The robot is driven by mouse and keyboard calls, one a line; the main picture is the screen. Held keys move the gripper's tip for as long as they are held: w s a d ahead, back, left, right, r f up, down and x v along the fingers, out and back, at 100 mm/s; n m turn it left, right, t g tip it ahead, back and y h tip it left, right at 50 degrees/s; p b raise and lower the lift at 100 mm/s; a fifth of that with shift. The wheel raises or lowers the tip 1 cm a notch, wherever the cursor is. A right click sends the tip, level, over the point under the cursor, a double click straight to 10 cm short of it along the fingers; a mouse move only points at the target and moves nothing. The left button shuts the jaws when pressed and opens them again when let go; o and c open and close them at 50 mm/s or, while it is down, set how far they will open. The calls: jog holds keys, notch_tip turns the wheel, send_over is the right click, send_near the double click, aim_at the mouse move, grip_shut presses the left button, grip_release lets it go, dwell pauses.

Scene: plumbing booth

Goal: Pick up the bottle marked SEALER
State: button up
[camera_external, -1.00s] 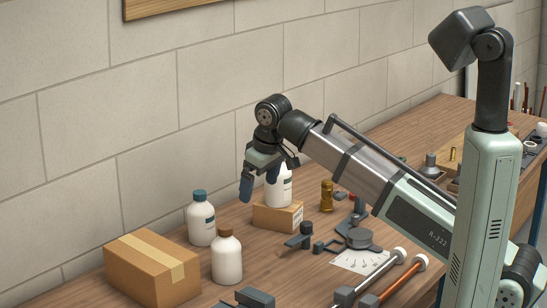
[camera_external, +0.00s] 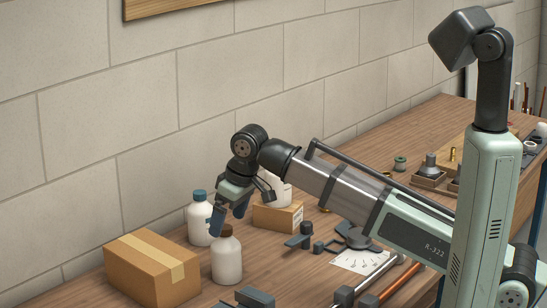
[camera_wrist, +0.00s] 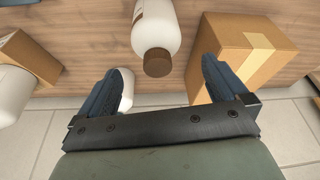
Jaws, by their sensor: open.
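Three white bottles are in view, and I cannot read SEALER on any of them. The brown-capped bottle (camera_external: 227,262) stands upright on the bench; in the wrist view its cap (camera_wrist: 158,62) lies between my fingertips in the picture. The blue-capped bottle (camera_external: 199,224) stands behind it, partly covered by my gripper. A third bottle (camera_external: 283,192) stands on a small box, its top hidden by my arm. My gripper (camera_external: 228,215) is open and empty, pointing down just above and behind the brown cap. Whether a finger touches a bottle I cannot tell.
A large taped cardboard box (camera_external: 150,269) stands left of the brown-capped bottle, close by. The small box (camera_external: 278,217) is to the right. Dark clamp-like tools (camera_external: 300,237) and a paper sheet (camera_external: 360,262) lie further right. The block wall (camera_external: 150,130) is behind.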

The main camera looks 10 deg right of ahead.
aim_at(223, 238)
jog(key=shift+x, duration=3.5)
jog(key=shift+d, duration=0.15)
jog(key=shift+c, duration=0.3)
jog(key=c, duration=1.8)
jog(key=shift+o, duration=0.2)
jog(key=shift+r, duration=0.1)
